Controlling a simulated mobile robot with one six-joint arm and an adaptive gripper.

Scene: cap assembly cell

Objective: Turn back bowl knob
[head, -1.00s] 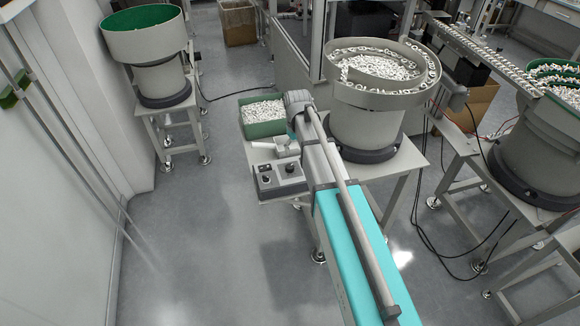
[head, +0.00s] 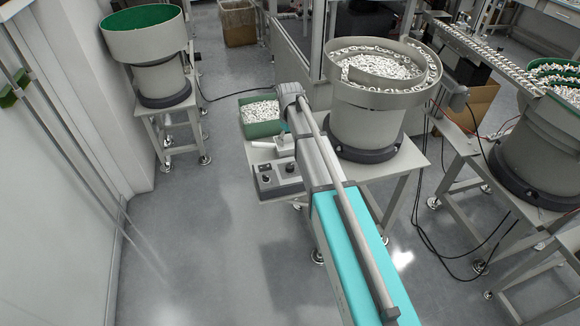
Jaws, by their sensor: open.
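A grey control box (head: 276,190) with two dark knobs sits at the front of the bowl feeder's stand. One knob (head: 266,179) is on the left and the other (head: 290,168) on the right. My arm reaches from the lower right, and its wrist bends down beyond the box. My gripper (head: 281,141) is small and partly hidden by my arm, just behind the box's knob panel. It is open, and I see nothing held in it. It appears apart from both knobs. The knobs' pointer positions are too small to read.
A green bin (head: 262,130) of white parts stands behind the box. A bowl feeder (head: 372,125) full of white caps stands close to my arm's right. Another green-lined feeder (head: 146,48) is at the back left. The floor (head: 200,240) on the left is clear.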

